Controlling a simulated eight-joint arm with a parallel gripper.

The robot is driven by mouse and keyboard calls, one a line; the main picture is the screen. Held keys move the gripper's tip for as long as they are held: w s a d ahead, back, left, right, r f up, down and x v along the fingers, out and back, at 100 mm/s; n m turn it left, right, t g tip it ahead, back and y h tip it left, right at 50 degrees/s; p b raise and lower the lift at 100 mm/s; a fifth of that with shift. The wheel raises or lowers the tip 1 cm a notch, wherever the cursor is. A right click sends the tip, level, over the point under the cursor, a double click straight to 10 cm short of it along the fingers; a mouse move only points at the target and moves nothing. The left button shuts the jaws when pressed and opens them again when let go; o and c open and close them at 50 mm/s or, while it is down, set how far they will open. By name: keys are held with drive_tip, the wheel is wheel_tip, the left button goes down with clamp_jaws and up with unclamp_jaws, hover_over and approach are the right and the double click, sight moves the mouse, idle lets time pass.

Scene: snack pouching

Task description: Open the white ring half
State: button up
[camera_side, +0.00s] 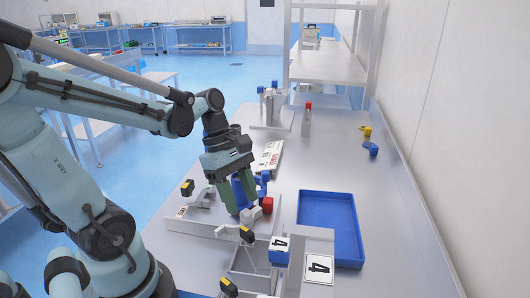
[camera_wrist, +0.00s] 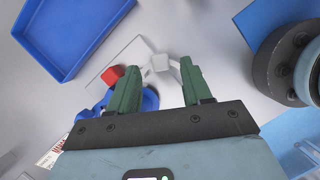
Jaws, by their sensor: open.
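My gripper (camera_side: 242,207) points down over the low fixture plate (camera_side: 190,226), its two green fingers apart. In the wrist view my gripper (camera_wrist: 161,66) is open, with a small white piece (camera_wrist: 160,62) showing between the fingertips, apart from both. This piece seems to be part of the white ring half, which shows in the side view as a white part (camera_side: 250,216) below the fingertips. A blue ring part (camera_wrist: 150,99) lies partly hidden behind the left finger, with a red block (camera_wrist: 113,75) beside it. The red block also shows in the side view (camera_side: 267,205).
A blue tray (camera_side: 332,197) lies empty right of the fixture. White clamps with black and yellow tips (camera_side: 187,187) stand around the plate.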

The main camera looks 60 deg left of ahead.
drive_tip(key=shift+x, duration=1.35)
clamp_jaws()
